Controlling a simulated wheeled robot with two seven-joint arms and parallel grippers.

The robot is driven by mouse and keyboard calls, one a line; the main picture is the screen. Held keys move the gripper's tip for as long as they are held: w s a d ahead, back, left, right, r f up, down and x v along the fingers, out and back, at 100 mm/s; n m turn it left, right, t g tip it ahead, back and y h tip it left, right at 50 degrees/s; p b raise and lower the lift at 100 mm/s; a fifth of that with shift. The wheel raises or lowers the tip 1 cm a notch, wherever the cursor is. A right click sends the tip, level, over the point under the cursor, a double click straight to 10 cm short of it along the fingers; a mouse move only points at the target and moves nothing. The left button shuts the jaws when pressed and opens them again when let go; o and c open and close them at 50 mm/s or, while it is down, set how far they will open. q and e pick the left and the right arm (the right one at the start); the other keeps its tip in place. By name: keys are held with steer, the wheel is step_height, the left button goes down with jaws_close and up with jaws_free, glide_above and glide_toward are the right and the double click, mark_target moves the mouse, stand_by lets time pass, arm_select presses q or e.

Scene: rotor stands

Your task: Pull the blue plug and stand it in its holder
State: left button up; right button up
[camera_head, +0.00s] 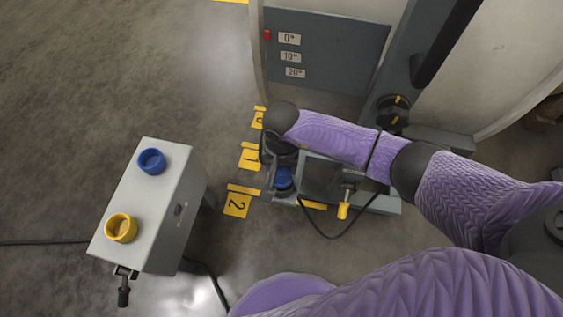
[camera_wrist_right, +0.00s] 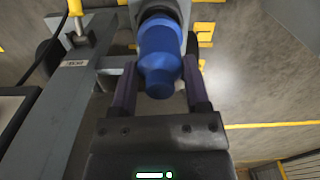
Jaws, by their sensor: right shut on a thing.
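The blue plug (camera_head: 283,180) is partly hidden under my right wrist in the head view. In the right wrist view, the blue plug (camera_wrist_right: 160,55) stands between the two fingers, with its far end against a dark round socket (camera_wrist_right: 158,9). My right gripper (camera_wrist_right: 160,82) is shut on the plug. A pale box (camera_head: 150,205) stands to the left with a blue ring holder (camera_head: 151,161) and a yellow ring holder (camera_head: 121,227) on top. The blue ring looks empty. My left gripper is not in view.
A grey frame (camera_head: 385,204) with a yellow-tipped clamp (camera_head: 343,210) and a black cable is close beside the plug. A grey panel (camera_head: 325,50) with angle labels stands behind. Yellow numbered floor markers (camera_head: 237,205) lie between the frame and the box. The floor at left is mostly clear.

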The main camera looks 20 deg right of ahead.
steer(key=shift+f, duration=0.2)
steer(key=shift+f+b, duration=0.75)
steer(key=shift+f, duration=0.15)
steer(key=shift+f, duration=0.15)
steer(key=o, duration=1.3)
steer(key=shift+c, duration=0.2)
